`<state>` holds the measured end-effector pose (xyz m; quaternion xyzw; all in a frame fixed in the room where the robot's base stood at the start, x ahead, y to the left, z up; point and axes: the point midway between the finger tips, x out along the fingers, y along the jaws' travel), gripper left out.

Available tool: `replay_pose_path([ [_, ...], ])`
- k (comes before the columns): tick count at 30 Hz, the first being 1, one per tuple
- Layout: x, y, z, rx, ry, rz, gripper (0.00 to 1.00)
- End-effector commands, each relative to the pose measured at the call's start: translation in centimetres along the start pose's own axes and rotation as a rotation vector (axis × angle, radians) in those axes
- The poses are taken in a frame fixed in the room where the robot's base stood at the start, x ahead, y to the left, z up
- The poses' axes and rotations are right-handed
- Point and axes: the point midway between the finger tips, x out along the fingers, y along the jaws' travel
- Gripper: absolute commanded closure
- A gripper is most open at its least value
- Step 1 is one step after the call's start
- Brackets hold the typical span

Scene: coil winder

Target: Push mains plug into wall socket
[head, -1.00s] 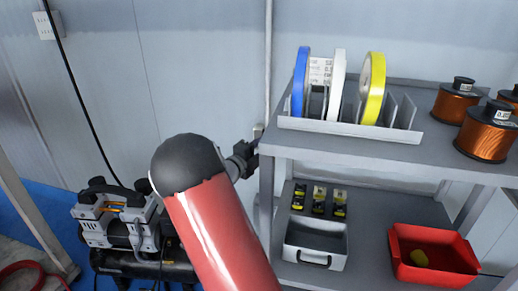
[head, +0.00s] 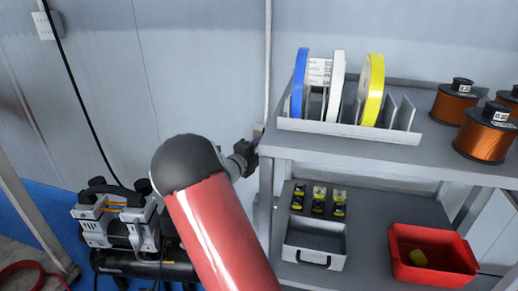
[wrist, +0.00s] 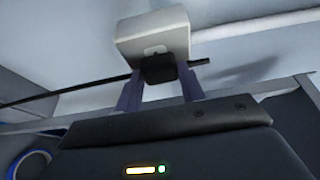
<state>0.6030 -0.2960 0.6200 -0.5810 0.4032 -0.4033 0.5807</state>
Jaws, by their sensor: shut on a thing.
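The wall socket is a white box (wrist: 152,36) on the wall at the top of the wrist view. In the head view a small part of it (head: 258,131) shows beside the shelf's left post. The black mains plug (wrist: 158,69) is held between the two fingers of my gripper (wrist: 160,82), right at the socket's lower face. The pins are hidden, so I cannot tell how far in they are. A black cable (wrist: 75,91) runs left from the plug. In the head view my gripper (head: 248,150) is small and partly hidden by the shelf edge.
A grey shelf unit (head: 340,155) stands close to the right of my gripper, with tape reels (head: 372,90), copper coils (head: 484,135) and a red bin (head: 432,275). A compressor (head: 125,225) stands at lower left. Bare wall lies left of the gripper.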

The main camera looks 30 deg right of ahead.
Motion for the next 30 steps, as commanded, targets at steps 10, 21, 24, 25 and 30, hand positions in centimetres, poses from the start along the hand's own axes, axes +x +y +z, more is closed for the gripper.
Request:
replay_pose_path([
  [10,0.3,0.0,0.1,0.0,0.0,0.0,0.48],
  [21,0.2,0.0,0.1,0.0,-0.001,0.001,0.35],
  [24,-0.6,0.0,0.2,0.0,-0.002,0.001,0.35],
  [25,-1.0,0.0,0.2,0.0,-0.003,0.002,0.35],
  [30,-4.0,-0.1,0.2,0.0,-0.004,0.001,0.35],
])
